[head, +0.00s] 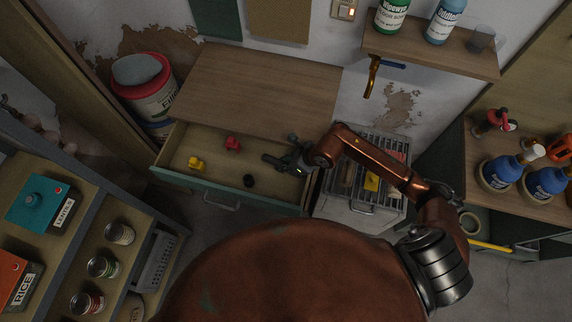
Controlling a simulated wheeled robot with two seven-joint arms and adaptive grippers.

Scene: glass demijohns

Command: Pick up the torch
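My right gripper (287,155) reaches in from the right and is over the right part of the open drawer (215,186). It is dark, small and seen from above, so I cannot tell whether its fingers are open or shut. A dark elongated shape (272,159) shows at its left side; it may be the torch or part of the gripper. A small black round object (249,181) lies in the drawer, left of and nearer than the gripper. No torch can be made out for certain. My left gripper is not in view.
In the drawer are a yellow object (196,163) and a red object (233,143). A wooden top (250,85) is behind it. A wire rack (362,172) stands to the right. Shelves with tins (103,266) are at left, a bench with blue bottles (501,171) at right.

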